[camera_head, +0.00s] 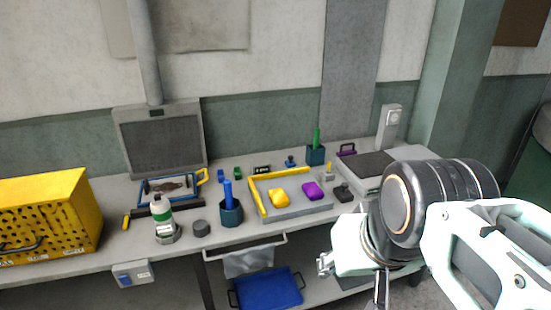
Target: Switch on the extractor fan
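A grey box with a dark mesh front (160,146) stands at the back left of the bench, with a grey pipe (145,50) rising behind it up the wall; it looks like the extractor fan. A small light grey box with a blue part (132,274) is fixed at the bench's front edge, below and in front of the fan; it may be the switch, but its setting is too small to read. My gripper (352,277) is at the lower right, in front of the bench edge and well right of that box. Its fingers are only partly visible, and nothing shows held in them.
A yellow perforated case (45,215) stands at the left end. A white bottle with a green band (161,209), a blue pen cup (231,212) and a yellow-edged tray (296,212) crowd the front. A blue bin (270,289) sits below. Space before the bench looks clear.

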